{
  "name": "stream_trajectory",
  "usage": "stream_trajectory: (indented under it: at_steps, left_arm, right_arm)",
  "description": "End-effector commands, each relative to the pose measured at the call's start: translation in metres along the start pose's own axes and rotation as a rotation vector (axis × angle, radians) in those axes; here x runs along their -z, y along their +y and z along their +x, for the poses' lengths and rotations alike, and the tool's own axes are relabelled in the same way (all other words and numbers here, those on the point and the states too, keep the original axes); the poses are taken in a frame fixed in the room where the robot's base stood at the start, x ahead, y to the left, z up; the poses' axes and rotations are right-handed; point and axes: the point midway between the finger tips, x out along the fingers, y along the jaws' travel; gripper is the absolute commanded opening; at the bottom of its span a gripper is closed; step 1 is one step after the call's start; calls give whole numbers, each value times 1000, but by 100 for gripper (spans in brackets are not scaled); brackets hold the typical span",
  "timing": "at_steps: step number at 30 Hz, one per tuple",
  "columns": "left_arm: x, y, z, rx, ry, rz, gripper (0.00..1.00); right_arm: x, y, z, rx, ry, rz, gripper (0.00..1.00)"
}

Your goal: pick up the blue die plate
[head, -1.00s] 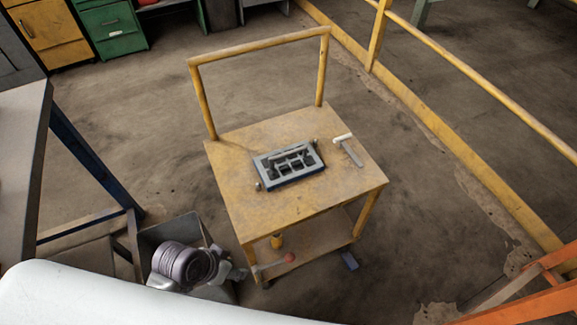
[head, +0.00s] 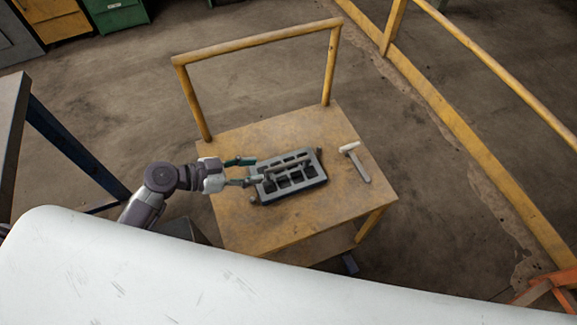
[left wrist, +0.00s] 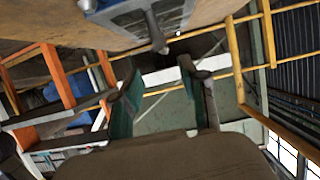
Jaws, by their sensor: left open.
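The die plate (head: 291,182) is a grey rectangular block with several dark openings and a bar along its top. It lies flat on the yellow cart (head: 290,227). Its underside edge and a patch of blue show at the top of the left wrist view (left wrist: 128,18). My left gripper (head: 256,171) is at the left end of the plate, open, with its greenish fingers apart. In the left wrist view its fingers (left wrist: 158,68) have nothing between them, and a rod-like end of the plate sticks out above. Whether they touch it I cannot tell. My right gripper is not in view.
A pale-headed hammer-like tool (head: 360,167) lies right of the plate. The cart's yellow handle bar (head: 260,40) rises at the back. A yellow railing (head: 490,68) runs on the right, and a dark-blue-legged table (head: 70,140) stands left. The cart top's front is clear.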

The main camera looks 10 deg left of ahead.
Motion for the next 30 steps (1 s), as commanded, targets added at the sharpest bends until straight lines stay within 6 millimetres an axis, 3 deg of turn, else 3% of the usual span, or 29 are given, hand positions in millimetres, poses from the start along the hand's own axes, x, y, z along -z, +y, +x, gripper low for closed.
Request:
stream_trajectory:
  at_steps: [1, 3, 6, 8, 17, 23, 30]
  left_arm:
    - [2, -1, 12, 2, 5, -2, 44]
    - [2, -1, 26, 1, 4, -2, 44]
    - [1, -1, 42, 1, 3, -2, 44]
    - [1, -1, 48, 1, 2, -1, 44]
    - [4, -2, 77, 1, 3, -3, 44]
    - [2, -3, 103, 0, 1, -2, 44]
    - [1, -3, 107, 0, -2, 0, 44]
  right_arm:
    - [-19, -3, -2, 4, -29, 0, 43]
    - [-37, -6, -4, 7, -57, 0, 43]
    - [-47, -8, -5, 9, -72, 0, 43]
    - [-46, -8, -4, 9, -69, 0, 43]
    - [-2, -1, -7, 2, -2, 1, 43]
    - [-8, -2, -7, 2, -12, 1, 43]
    - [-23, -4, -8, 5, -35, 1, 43]
